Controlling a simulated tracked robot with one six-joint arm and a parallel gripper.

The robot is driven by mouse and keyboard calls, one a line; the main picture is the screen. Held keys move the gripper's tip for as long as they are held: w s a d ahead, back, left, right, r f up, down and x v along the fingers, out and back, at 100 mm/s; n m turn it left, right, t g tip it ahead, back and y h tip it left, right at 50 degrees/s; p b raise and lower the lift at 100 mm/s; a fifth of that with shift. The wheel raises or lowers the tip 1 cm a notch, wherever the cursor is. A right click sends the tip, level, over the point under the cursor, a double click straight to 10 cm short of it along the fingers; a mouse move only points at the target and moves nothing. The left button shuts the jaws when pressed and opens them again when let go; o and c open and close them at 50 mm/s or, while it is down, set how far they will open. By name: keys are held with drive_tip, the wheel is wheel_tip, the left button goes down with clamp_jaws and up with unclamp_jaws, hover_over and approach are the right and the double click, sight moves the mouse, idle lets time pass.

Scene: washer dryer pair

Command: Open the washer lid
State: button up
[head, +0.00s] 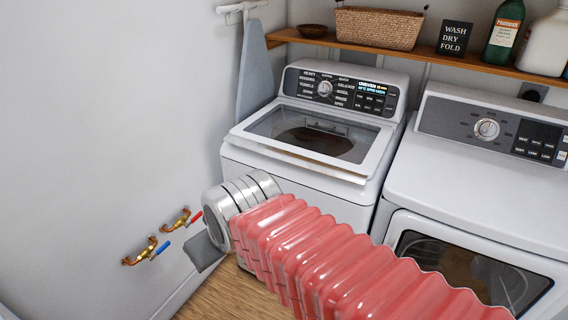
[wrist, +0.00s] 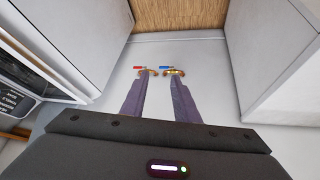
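The washer (head: 285,185) is the white top-loading machine at the left of the pair in the head view. Its lid (head: 310,135), a dark glass pane in a white frame, lies down over the top. The lid's front edge (head: 295,159) overhangs the front. My gripper (head: 205,252) is mostly hidden behind my arm in the head view, low and in front of the washer's left side, apart from the lid. In the wrist view, my gripper (wrist: 158,85) has two fingers apart with nothing between them. The dark glass and control panel (wrist: 15,103) show at the left there.
The dryer (head: 480,190) stands close to the washer's right. Red and blue valves (head: 165,238) stick out of the left wall; they also show beyond my fingertips in the wrist view (wrist: 165,71). A wooden shelf (head: 430,55) with a basket (head: 378,28) and bottles is above the machines.

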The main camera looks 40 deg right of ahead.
drive_tip(key=w+d+f+n+t+h, duration=0.2)
drive_tip(key=w+d+f+n+t, duration=0.15)
drive_tip(key=w+d, duration=0.75)
drive_tip(key=w+d+f+n+t+h, duration=0.2)
drive_tip(key=w+d+f+n, duration=0.15)
drive_tip(key=w+d, duration=0.7)
drive_tip(key=s+d+f+n+t+h, duration=0.1)
drive_tip(key=s+d+f+n+t, duration=0.1)
drive_tip(key=d+f, duration=0.3)
drive_tip(key=s+d+f+n+t+h, duration=0.2)
drive_tip(key=d+f+n+t, duration=0.1)
drive_tip(key=d, duration=0.7)
wheel_tip(320, 180, down, 2)
drive_tip(key=shift+s+d+f+n+h, duration=0.2)
drive_tip(key=shift+d+n+h, duration=0.1)
drive_tip(key=shift+n, duration=0.5)
drive_tip(key=shift+w+t, duration=0.1)
drive_tip(key=shift+t, duration=0.15)
drive_tip(key=x, duration=1.3)
drive_tip(key=shift+w+d, duration=0.15)
drive_tip(key=shift+w, duration=0.2)
drive_tip(key=shift+c, duration=0.3)
